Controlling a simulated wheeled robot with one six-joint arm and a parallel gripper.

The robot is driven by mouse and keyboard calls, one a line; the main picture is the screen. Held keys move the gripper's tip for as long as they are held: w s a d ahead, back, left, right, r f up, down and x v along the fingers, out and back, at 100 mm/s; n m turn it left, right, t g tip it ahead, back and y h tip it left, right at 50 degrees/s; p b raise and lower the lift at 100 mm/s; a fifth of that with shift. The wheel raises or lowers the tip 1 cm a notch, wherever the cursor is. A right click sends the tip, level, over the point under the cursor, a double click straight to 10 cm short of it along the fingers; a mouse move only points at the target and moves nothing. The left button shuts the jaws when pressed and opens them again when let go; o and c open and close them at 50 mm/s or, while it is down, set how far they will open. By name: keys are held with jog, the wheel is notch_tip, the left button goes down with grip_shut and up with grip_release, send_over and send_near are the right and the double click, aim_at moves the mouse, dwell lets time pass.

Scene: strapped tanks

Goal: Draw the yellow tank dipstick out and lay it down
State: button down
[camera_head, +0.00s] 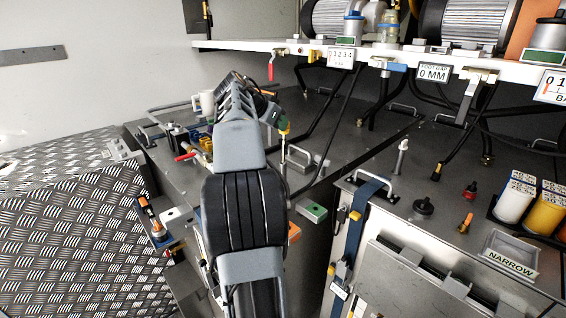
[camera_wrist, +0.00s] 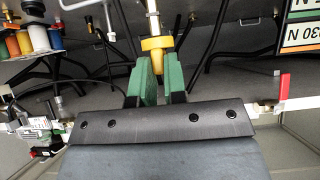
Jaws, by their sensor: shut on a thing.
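My gripper (camera_wrist: 158,72) has green fingers, shut on the yellow-topped dipstick (camera_wrist: 156,43). Its yellow collar sits at the fingertips, and a pale metal rod runs away from it, out of the top of the wrist view. In the head view the dipstick's thin rod (camera_head: 283,150) hangs roughly upright below my gripper (camera_head: 283,128), over the dark grey tank top (camera_head: 340,150). I cannot tell whether the rod's lower end is still in an opening. My arm hides part of the tank top.
A white shelf (camera_head: 300,47) with valves and hanging black hoses crosses above the tank top. A green-topped block (camera_head: 313,211) lies near the front edge. At right are a grey NARROW tray (camera_head: 509,252), a black knob (camera_head: 423,207) and a bottle rack.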

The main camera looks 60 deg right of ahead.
jog(key=shift+r+p, duration=0.85)
jog(key=shift+r, duration=0.4)
jog(key=shift+w, duration=0.15)
